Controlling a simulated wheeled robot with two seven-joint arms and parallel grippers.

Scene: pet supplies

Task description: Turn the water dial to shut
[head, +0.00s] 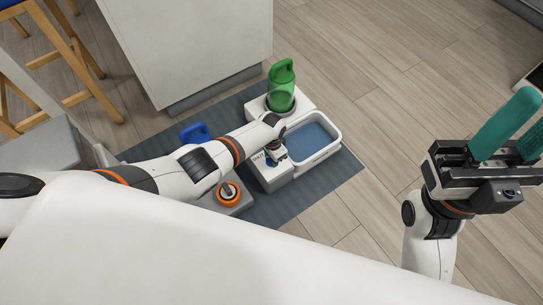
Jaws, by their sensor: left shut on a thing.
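A white water dispenser (276,180) stands on a dark mat, with a green bottle (281,92) upright at its back and a basin of water (312,141) at its right. A label that seems to read SHUT is on its front block. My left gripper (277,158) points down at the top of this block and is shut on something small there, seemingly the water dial. The gripper hides most of the dial, so its setting cannot be told. My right gripper (517,122), with teal fingers, is open and empty at the far right, away from the dispenser.
A grey box with an orange ring-shaped part (228,193) stands left of the dispenser. A blue object (196,132) is partly hidden behind my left arm. A white cabinet (195,45) and wooden stool (60,60) stand behind.

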